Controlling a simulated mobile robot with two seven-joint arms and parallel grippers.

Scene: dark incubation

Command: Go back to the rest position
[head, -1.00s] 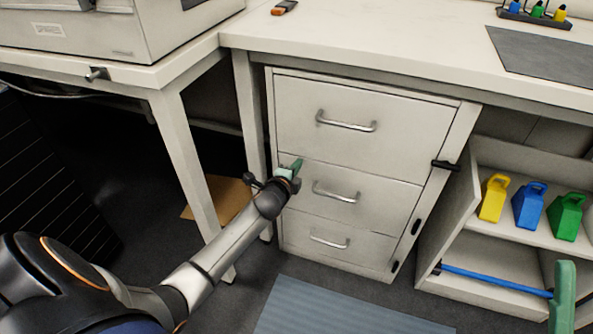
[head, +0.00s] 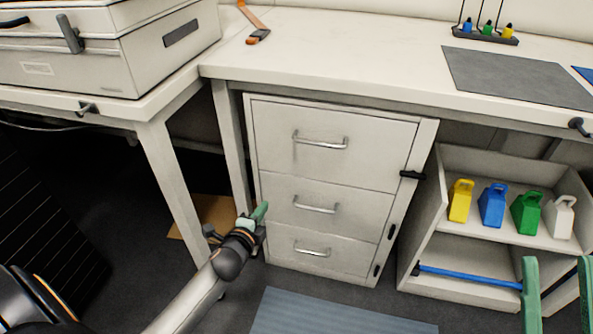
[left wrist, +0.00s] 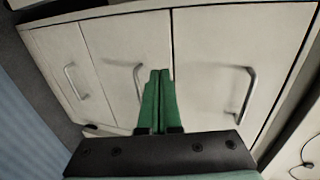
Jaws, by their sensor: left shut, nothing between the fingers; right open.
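My left gripper (head: 262,211) is in front of the left edge of the drawer cabinet in the head view. In the left wrist view its green fingers (left wrist: 159,100) are pressed together with nothing between them, and the cabinet front lies beyond. My right gripper (head: 557,290) shows at the lower right edge of the head view, its two green fingers spread apart and empty, in front of the low shelf.
The drawer cabinet (head: 335,138) has its three drawers shut. An open shelf (head: 455,252) holds yellow, blue, green and white containers and a blue bar. A worktop (head: 340,60) runs above; a box-like device (head: 150,60) stands left. A blue mat (head: 320,315) lies on the floor.

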